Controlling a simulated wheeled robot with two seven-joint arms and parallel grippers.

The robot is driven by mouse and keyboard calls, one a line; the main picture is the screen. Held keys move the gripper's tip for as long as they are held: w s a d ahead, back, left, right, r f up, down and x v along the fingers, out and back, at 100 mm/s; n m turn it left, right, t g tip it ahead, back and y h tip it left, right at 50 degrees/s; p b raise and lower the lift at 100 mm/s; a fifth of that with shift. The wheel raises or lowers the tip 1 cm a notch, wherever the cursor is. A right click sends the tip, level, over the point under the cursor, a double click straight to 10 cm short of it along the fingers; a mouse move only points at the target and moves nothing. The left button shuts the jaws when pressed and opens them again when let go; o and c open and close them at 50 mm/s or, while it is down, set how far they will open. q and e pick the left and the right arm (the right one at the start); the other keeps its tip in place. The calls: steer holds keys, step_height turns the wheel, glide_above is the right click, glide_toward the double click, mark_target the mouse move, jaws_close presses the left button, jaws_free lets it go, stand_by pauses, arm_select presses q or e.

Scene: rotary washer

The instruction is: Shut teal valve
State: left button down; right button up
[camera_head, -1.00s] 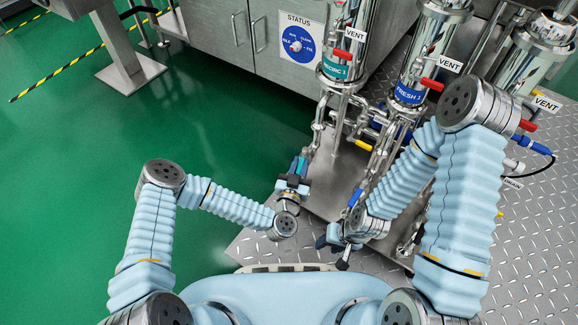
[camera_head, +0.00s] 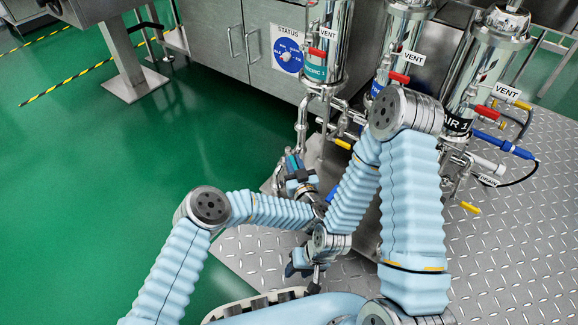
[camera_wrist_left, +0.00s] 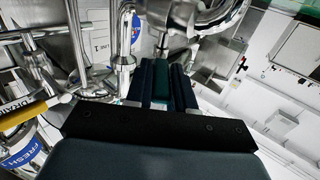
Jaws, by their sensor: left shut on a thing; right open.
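The teal valve's handle (camera_wrist_left: 162,80) is a dark teal bar between the fingers of my left gripper (camera_wrist_left: 161,88) in the left wrist view. The fingers are shut on it, and a metal stem shows just beyond. In the head view, my left gripper (camera_head: 298,178) is low in front of the RECIRC 1 column, with a bit of the teal handle (camera_head: 291,162) at its tip. How far the handle is turned cannot be told. My right gripper (camera_head: 300,268) is lower, open and apart from the valve, partly hidden by its own wrist.
The RECIRC 1 column (camera_head: 328,45) stands among steel pipes and neighbouring columns. Red VENT handles (camera_head: 399,78), a yellow handle (camera_head: 470,207) and a blue hose fitting (camera_head: 503,145) are at right. Green floor at left is clear; a diamond-plate platform (camera_head: 500,260) lies at right.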

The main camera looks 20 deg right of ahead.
stand_by(0.3)
arm_select(q)
steer(key=c, duration=1)
jaws_free()
steer(key=shift+c, duration=0.2)
steer(key=shift+r, duration=0.1)
